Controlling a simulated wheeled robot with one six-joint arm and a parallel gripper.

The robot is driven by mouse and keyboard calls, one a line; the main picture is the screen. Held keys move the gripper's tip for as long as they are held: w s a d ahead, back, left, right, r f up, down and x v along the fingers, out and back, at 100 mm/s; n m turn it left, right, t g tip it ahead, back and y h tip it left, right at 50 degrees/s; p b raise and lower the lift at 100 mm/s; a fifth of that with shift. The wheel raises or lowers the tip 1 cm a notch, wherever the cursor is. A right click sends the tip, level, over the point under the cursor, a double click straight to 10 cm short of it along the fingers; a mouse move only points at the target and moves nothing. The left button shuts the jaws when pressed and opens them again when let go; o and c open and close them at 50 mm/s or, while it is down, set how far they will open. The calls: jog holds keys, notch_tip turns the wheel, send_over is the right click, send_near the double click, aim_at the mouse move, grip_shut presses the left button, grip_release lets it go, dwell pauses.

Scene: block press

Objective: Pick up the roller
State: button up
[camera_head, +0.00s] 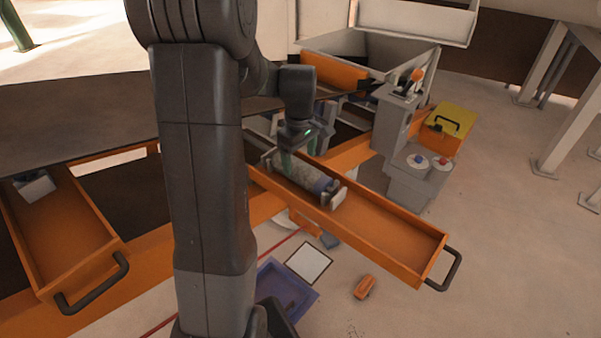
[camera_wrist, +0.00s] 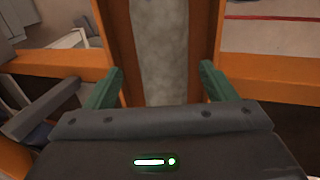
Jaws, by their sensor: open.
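The roller (camera_head: 299,177) is a grey cylinder lying lengthwise in the open orange drawer (camera_head: 395,243) in the head view, with pale plates at its ends. My gripper (camera_head: 298,152) is above the roller's far half, pointing down. In the wrist view the roller (camera_wrist: 168,55) runs up the middle of the picture. The green fingers of my gripper (camera_wrist: 162,85) are apart, one on each side of the roller. I cannot tell whether they touch it. The near part of the roller is hidden by the gripper body in the wrist view.
A second open orange drawer (camera_head: 75,235) is at the left. A grey pedestal with buttons (camera_head: 420,175) and a yellow-topped box (camera_head: 449,122) stand right of the roller's drawer. A purple bin (camera_head: 283,288), a white panel (camera_head: 308,262) and a small orange object (camera_head: 365,287) lie on the floor.

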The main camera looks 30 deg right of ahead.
aim_at(302, 165)
jog(key=f, duration=0.2)
jog(key=s+f, duration=0.1)
jog(key=shift+s+f, duration=0.15)
jog(key=shift+f, duration=0.7)
jog(key=c, duration=1.5)
jog(key=shift+r, duration=0.1)
